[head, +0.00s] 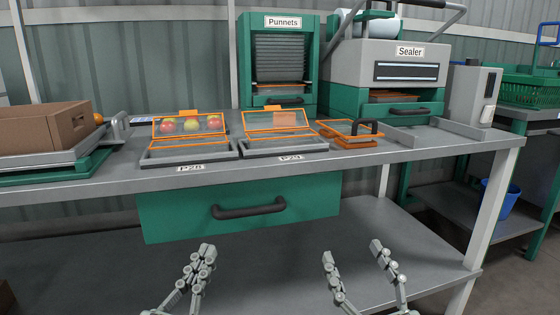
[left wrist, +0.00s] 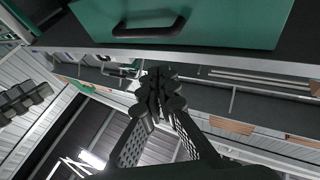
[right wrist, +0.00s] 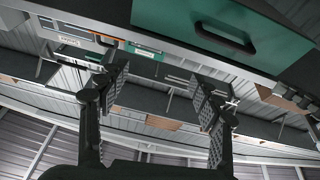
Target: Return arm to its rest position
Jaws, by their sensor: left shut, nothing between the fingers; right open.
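My left gripper (head: 205,252) is in front of the bench, below the tabletop and the green drawer. Its fingers are together and empty, as the left wrist view (left wrist: 160,80) also shows. My right gripper (head: 352,248) is to its right at about the same height. Its fingers stand apart with nothing between them, as in the right wrist view (right wrist: 165,80). Neither gripper touches the bench in the head view.
The grey bench (head: 330,160) carries two stations with orange-rimmed punnets, one holding fruit. A cardboard box (head: 40,128) stands left. The punnet dispenser (head: 278,60) and sealer (head: 390,75) stand behind. A green drawer (head: 300,192) with a dark handle hangs underneath.

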